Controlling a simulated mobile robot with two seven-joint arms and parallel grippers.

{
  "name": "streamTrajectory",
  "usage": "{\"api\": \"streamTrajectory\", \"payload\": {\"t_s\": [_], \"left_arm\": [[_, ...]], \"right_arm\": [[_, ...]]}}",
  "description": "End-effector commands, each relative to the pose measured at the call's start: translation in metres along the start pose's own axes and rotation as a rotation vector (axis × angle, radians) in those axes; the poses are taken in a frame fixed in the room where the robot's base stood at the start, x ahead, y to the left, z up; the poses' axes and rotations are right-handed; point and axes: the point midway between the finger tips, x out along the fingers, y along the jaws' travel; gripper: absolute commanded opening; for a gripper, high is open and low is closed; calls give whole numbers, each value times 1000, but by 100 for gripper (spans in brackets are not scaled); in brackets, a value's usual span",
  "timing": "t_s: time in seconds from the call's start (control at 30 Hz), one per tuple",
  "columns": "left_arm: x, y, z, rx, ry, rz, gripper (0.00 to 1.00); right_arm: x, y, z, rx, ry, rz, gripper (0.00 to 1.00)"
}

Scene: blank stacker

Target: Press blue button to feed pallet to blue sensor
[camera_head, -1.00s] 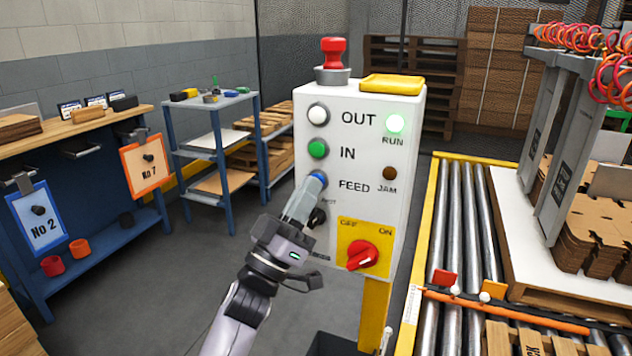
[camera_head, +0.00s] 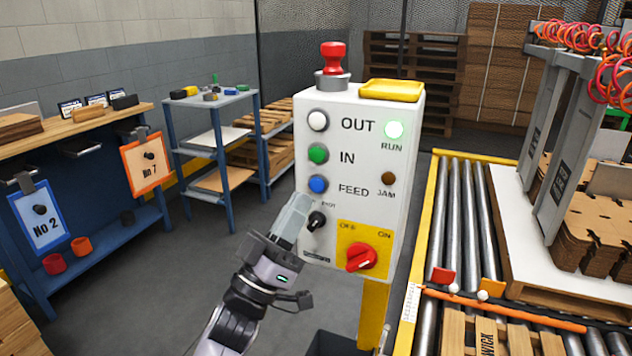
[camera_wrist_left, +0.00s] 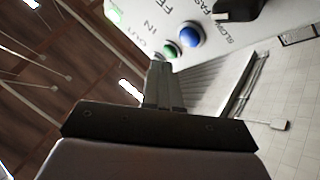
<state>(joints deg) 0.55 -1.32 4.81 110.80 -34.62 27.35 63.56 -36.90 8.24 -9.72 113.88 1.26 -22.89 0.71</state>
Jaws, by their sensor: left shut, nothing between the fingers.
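The blue button (camera_head: 318,184) sits beside the word FEED on the white control box (camera_head: 364,135). It is fully visible. My left gripper (camera_head: 300,200) is shut and empty, just below and left of the button, apart from it. In the left wrist view the shut fingers (camera_wrist_left: 160,85) point toward the panel, with the blue button (camera_wrist_left: 190,35) beyond the tips. A wooden pallet (camera_head: 455,335) lies on the roller conveyor at the bottom right, partly cut off by the frame. I cannot make out a blue sensor. My right gripper is out of view.
A white button (camera_head: 318,120) and a green button (camera_head: 318,154) sit above the blue one. The green RUN lamp (camera_head: 394,130) is lit; the JAM lamp (camera_head: 388,178) is dark. An orange bar (camera_head: 520,313) crosses above the conveyor.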

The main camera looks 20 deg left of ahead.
Motion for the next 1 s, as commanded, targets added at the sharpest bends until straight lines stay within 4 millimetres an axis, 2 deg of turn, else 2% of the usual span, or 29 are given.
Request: {"api": "streamTrajectory", "payload": {"t_s": [0.3, 0.87, 0.97, 1.0], "left_arm": [[-17, 13, -13, 0, 0, 0, 0], [-18, 13, -13, 0, 1, 0, 0], [-26, 10, -5, 7, -18, -19, 0], [-34, 6, 4, 13, -39, -42, 0]], "right_arm": [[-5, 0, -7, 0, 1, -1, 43], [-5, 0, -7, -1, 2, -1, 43], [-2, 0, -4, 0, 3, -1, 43], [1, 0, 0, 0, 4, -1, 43]]}}
